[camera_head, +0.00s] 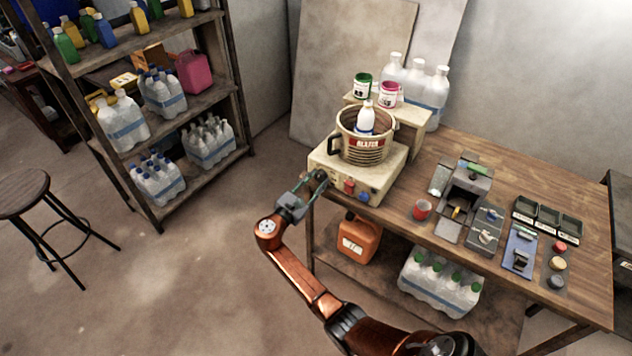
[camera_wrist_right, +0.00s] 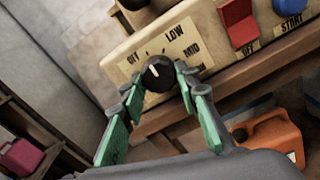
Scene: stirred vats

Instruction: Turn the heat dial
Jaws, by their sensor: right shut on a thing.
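The heat dial (camera_wrist_right: 157,73) is a round black knob with a white pointer line on the front of a cream hot-plate base (camera_head: 352,181). Labels OFF, LOW and MID surround it in the right wrist view. The pointer leans up and slightly left, roughly between OFF and LOW. My right gripper (camera_head: 318,181) is at the left end of the base's front. In the right wrist view its green-padded fingers (camera_wrist_right: 157,80) are shut on the dial, one on each side. My left gripper is not in view.
A red OFF switch (camera_wrist_right: 237,22) and a blue START button (camera_wrist_right: 288,5) sit right of the dial. A vat (camera_head: 366,150) with a white bottle stands on the base. An orange jug (camera_head: 359,240) is on the lower shelf.

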